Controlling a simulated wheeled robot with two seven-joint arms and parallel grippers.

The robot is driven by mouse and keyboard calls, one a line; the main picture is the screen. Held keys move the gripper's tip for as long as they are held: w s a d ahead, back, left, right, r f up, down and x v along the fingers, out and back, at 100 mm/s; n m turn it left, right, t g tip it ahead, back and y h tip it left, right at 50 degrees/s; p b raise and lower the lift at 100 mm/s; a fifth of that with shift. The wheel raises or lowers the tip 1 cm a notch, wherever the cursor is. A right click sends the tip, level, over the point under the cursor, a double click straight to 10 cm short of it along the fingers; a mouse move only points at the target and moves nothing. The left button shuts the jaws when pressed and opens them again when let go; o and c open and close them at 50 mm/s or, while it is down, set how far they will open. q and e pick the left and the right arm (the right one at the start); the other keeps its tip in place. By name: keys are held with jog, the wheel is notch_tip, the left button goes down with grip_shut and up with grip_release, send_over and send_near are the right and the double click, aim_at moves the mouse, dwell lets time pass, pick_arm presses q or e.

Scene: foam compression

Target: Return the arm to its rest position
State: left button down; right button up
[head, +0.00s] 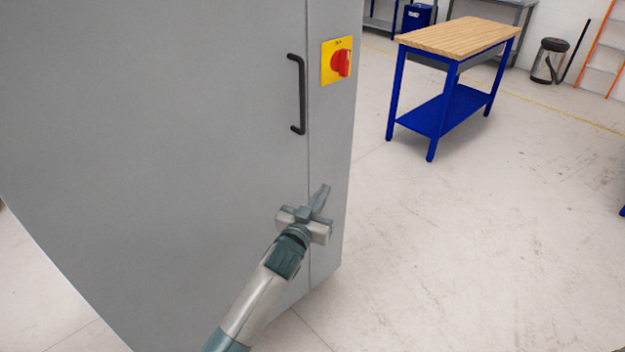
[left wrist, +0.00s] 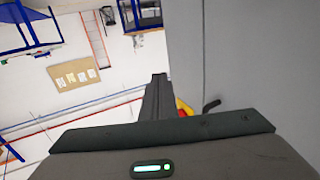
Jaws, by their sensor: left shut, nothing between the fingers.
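My left gripper (head: 322,198) is in front of the lower part of a grey cabinet (head: 150,130) in the head view. Its fingers are shut with nothing between them. It is below the cabinet's black door handle (head: 297,95) and below the red rotary switch (head: 341,63) on its yellow plate. In the left wrist view the shut fingers (left wrist: 158,80) point away from the camera, with the grey cabinet (left wrist: 245,55) to their right. Part of the yellow plate (left wrist: 182,106) and the black handle (left wrist: 211,105) show beside the fingers. My right gripper is not in view.
A blue workbench (head: 440,108) with a wooden top stands at the back right.

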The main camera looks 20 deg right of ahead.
pick_arm(q)
jog(key=shift+f, duration=0.1)
jog(key=s+a+f+n+g+y, duration=0.15)
jog(key=s+a+f, duration=0.25)
jog(key=a+f, duration=0.5)
jog(key=s+a+f+n+y, duration=0.15)
jog(key=s+a+f, duration=0.25)
jog(key=f, duration=0.9)
jog(key=s+a+f+n+g+y, duration=0.1)
jog(key=s+a+f+y, duration=0.25)
jog(key=a+f, duration=0.55)
jog(key=s+a+f+g+y, duration=0.1)
jog(key=s+a+f, duration=0.5)
jog(key=s, duration=0.5)
jog(key=s+a+f+n+g+y, duration=0.1)
jog(key=s+a+f+g, duration=0.1)
jog(key=s+a+f, duration=0.5)
jog(key=s+a+f+g+y, duration=0.1)
jog(key=s+a+f+g, duration=0.1)
jog(key=s+a+f, duration=0.5)
jog(key=s+f, duration=0.4)
jog(key=s, duration=0.5)
jog(key=shift+s+a+f+n+y, duration=0.25)
jog(key=shift+f+n+y, duration=0.1)
jog(key=shift+f+n, duration=0.05)
